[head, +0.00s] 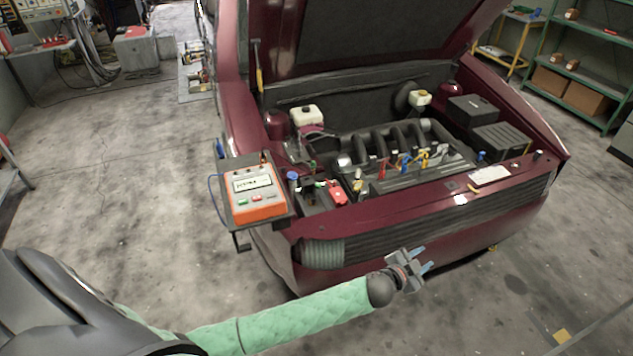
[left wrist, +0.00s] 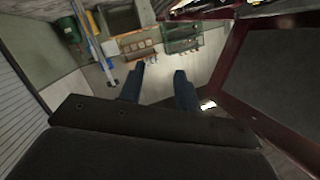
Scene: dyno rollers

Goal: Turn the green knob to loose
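I cannot tell for sure which part is the green knob. A small green piece (head: 312,164) shows in the engine bay below the white reservoir, and another green spot (head: 320,184) shows beside the red block by the front edge. My left gripper (head: 423,260) is in front of the car's grille, apart from the engine parts. Its two blue fingers are spread with nothing between them. The same fingers show in the left wrist view (left wrist: 158,86), with no green knob between or beyond them. My right gripper is not in view.
The dark red car (head: 400,236) stands with its hood raised over the engine. An orange tester (head: 255,195) sits on a tray at its left front corner. Red, blue and yellow handles (head: 405,162) stand in the engine bay. Floor at left is clear.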

